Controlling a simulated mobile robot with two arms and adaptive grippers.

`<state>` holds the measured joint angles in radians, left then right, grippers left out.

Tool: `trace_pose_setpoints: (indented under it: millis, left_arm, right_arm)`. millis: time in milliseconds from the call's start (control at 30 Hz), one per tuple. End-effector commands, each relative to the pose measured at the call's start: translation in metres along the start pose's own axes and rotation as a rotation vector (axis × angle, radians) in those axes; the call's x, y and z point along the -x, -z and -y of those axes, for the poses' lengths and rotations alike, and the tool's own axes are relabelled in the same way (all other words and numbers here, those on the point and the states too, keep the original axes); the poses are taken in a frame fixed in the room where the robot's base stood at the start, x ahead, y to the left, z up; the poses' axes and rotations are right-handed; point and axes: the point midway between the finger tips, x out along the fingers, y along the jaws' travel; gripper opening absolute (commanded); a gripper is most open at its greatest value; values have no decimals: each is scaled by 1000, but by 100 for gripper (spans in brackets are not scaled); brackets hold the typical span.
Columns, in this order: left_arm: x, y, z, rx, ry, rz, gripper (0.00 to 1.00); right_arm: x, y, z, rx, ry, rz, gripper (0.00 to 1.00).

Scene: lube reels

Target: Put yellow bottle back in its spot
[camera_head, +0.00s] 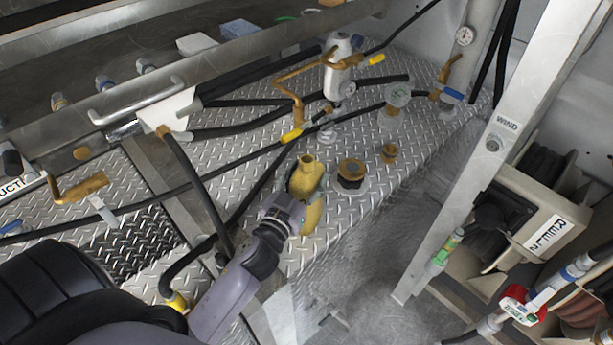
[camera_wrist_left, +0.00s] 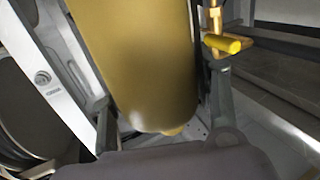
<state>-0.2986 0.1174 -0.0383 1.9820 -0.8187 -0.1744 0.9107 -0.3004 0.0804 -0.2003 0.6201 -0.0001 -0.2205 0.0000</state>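The yellow bottle (camera_head: 310,212) stands roughly upright over the diamond plate (camera_head: 235,140) in the head view, its narrow neck at the top. My left gripper (camera_head: 303,205) reaches it from the lower left. In the left wrist view the bottle (camera_wrist_left: 145,60) fills the space between the two fingers (camera_wrist_left: 163,112), which appear closed against its sides. The far finger is mostly hidden in the head view. I cannot tell whether the bottle's base touches the plate. My right gripper is not in view.
A brass-topped fitting (camera_head: 351,170) and a smaller brass fitting (camera_head: 389,153) stand right of the bottle. Black hoses (camera_head: 240,150) cross behind it. A white post (camera_head: 470,165) and the reel unit labelled REEL 2 (camera_head: 535,215) are at the right.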

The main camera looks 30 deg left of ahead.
Motion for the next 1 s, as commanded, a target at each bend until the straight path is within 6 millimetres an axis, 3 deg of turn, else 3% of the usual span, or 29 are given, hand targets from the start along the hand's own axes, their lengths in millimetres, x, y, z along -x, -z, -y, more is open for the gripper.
trace_pose_setpoints:
  millis: [267,633,767,1000]
  left_arm:
    - [0,0,0,0,1,1,73]
    - [0,4,0,0,0,1,73]
    - [15,-1,0,1,1,3,73]
    - [63,-2,0,2,2,5,73]
  right_arm:
    - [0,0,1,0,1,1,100]
    - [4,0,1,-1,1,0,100]
    - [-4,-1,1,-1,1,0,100]
    - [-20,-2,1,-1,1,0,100]
